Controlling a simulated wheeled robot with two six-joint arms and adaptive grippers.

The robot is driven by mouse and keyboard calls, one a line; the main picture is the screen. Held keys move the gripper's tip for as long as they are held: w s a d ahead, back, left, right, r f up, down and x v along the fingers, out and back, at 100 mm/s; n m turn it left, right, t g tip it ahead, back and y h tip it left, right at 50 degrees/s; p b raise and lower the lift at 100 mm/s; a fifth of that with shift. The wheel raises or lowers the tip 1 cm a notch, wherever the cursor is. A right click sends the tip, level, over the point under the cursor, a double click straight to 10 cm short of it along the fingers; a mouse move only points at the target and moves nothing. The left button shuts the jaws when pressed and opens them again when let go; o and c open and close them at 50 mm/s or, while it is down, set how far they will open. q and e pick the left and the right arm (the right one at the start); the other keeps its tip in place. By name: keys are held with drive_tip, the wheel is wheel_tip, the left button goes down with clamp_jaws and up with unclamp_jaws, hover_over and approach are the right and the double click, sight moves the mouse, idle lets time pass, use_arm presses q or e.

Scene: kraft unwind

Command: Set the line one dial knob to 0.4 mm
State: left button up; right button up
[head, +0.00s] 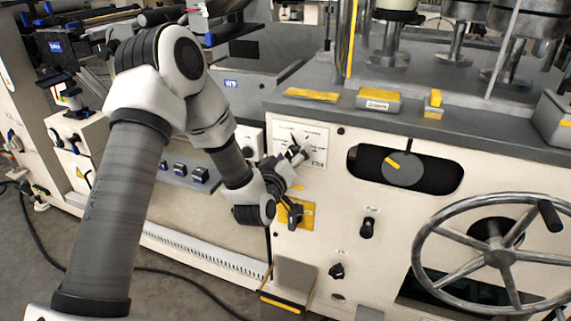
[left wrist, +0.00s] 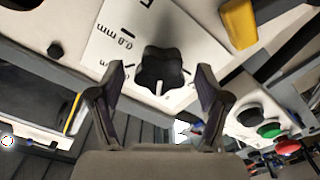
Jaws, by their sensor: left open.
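The dial knob (left wrist: 163,70) is a black star-shaped knob with a white pointer mark, which is toward the bottom of the left wrist view. It sits on a white scale plate (left wrist: 112,28) with black marks; one label reads 0.8 mm, and others are cut off or hidden. My left gripper (left wrist: 157,72) is open, with one finger on each side of the knob; I cannot tell whether either touches it. In the head view my left gripper (head: 298,157) is at the scale plate (head: 318,142) on the cream panel and hides most of the knob. My right gripper is not in view.
A yellow plate with a black switch (head: 295,214) is just below the gripper. To the right are a round dial with a yellow pointer (head: 403,168), black knobs (head: 367,228) and a large handwheel (head: 497,257). Green (left wrist: 268,130) and red (left wrist: 288,147) buttons show in the wrist view.

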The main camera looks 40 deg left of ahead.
use_arm(q)
drive_tip(key=v, duration=1)
drive_tip(key=shift+s, duration=0.4)
